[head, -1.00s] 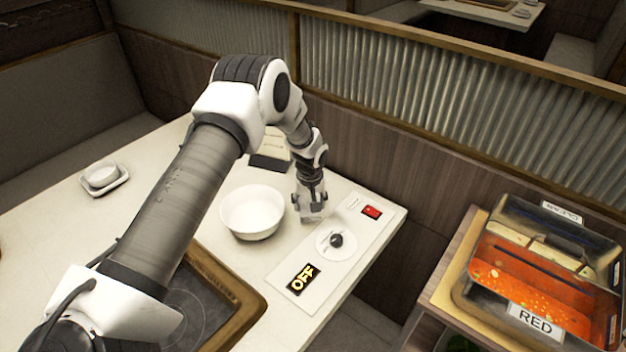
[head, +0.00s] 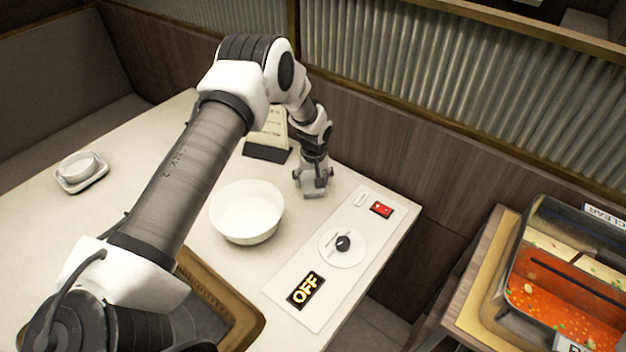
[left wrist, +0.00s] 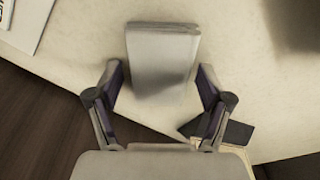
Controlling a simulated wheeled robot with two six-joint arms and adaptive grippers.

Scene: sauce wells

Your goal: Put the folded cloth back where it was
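The folded cloth is a pale grey, flat-sided block. It shows in the left wrist view (left wrist: 162,58) between the two fingers, and its pale lower part shows small in the head view (head: 315,192). My left gripper (head: 313,178) points down beyond the white bowl, near the table's wall-side edge. Whether the cloth touches the table is unclear. My right gripper is not in view.
A white bowl (head: 247,212) stands left of the gripper. A menu stand (head: 268,140) is behind it. A control panel (head: 334,275) with a knob, red switch and OFF sign lies in front. A small dish (head: 80,172) is far left.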

